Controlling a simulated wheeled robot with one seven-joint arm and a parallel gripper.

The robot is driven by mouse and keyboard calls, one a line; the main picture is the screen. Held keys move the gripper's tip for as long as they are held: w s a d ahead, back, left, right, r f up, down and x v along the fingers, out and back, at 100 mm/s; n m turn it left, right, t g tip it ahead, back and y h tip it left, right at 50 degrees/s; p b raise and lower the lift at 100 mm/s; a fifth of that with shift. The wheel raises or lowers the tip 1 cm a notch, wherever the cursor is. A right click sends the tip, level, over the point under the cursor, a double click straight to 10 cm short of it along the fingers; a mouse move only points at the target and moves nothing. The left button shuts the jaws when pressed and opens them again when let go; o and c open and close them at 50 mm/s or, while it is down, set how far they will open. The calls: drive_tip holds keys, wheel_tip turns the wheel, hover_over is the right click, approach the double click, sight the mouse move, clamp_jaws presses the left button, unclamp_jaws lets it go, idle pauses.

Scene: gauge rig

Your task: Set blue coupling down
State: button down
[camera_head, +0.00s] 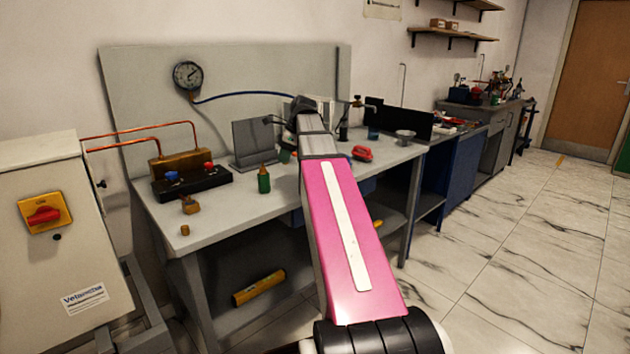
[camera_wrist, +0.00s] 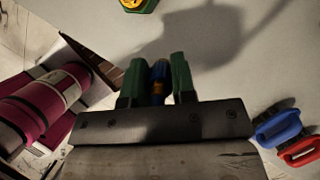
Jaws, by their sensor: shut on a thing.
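The blue coupling (camera_wrist: 158,88) shows in the wrist view as a small blue piece with an orange-brown band, held between two green fingers. My gripper (camera_wrist: 158,72) is shut on it, one finger on each side. A pale grey surface lies beyond the fingertips; I cannot tell whether the coupling touches it. In the head view my pink arm reaches over the grey workbench (camera_head: 220,215), and I cannot make out the coupling there.
A gauge (camera_head: 187,75) with a blue hose hangs on the back panel. The front left of the bench has free room.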

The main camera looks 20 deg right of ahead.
drive_tip(key=d+f, duration=0.2)
drive_tip(key=d, duration=0.1)
drive_tip(key=d+f, duration=0.2)
drive_tip(key=d, duration=0.1)
drive_tip(key=d+f, duration=0.1)
drive_tip(key=d, duration=0.2)
drive_tip(key=shift+w+d+f, duration=0.2)
drive_tip(key=shift+d+f, duration=0.1)
drive_tip(key=shift+f, duration=2.15)
drive_tip(key=shift+f, duration=0.1)
drive_tip(key=c, duration=0.9)
unclamp_jaws()
drive_tip(key=shift+c, duration=0.2)
drive_tip(key=v, duration=1.2)
